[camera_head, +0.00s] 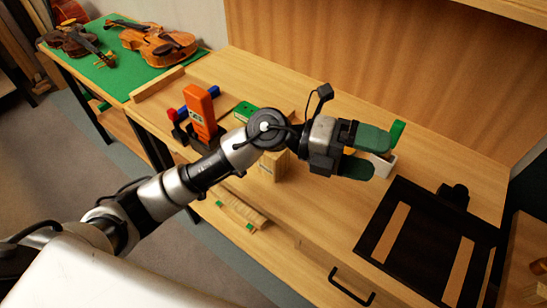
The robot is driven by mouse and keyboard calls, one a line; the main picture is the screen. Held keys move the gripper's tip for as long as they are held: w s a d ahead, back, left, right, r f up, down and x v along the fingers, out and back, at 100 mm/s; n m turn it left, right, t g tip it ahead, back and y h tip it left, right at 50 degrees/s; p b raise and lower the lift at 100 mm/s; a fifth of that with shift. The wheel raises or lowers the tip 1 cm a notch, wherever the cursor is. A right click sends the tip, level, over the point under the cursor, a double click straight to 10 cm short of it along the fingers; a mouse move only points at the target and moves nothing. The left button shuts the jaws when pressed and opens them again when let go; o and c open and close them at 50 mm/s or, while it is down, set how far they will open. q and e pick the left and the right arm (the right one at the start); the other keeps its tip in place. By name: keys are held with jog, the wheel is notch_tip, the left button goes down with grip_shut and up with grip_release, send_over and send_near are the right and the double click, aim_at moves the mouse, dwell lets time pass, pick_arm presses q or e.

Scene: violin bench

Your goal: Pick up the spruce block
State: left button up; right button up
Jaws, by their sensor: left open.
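My left gripper (382,152) reaches over the bench from the left. Its green-padded fingers are apart, pointing right. A small white object (386,166) shows at the fingertips, partly hidden; I cannot tell whether they touch. A pale wooden block (268,170) with dark marks on its face sits on the bench below my left wrist, mostly hidden by the arm. It looks like the spruce block, but I cannot be sure. The gripper is to the right of this block. My right gripper is not in view.
An orange upright tool (201,110), a blue-and-red item (181,113) and a green box (244,110) stand left of my wrist. A black tray (366,243) with wooden strips lies at right. Violins (160,45) rest on a green mat (112,78). The bench front centre is clear.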

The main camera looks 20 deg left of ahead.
pick_arm(q)
jog(key=w+a+f+m+y, duration=0.2)
jog(key=w+a+f+y, duration=0.15)
jog(key=f+y, duration=0.35)
jog(key=n+t+y, duration=0.1)
jog(key=y, duration=1)
send_over(273, 155)
jog(key=w, duration=0.2)
jog(key=shift+w+a+r, duration=0.15)
jog(key=shift+a+r, duration=0.15)
jog(key=shift+r, duration=0.15)
jog(key=shift+a+f, duration=0.2)
jog(key=shift+f, duration=0.1)
notch_tip(273, 155, down, 5)
jog(key=shift+r+p, duration=0.2)
jog(key=shift+p, duration=0.25)
jog(key=shift+w+d+f+p, duration=0.1)
jog(key=shift+f+p, duration=0.3)
jog(key=shift+f, duration=0.95)
jog(key=shift+d+f+p, duration=0.1)
jog(key=shift+f+p, duration=0.3)
jog(key=shift+f, duration=0.95)
jog(key=c, duration=1.1)
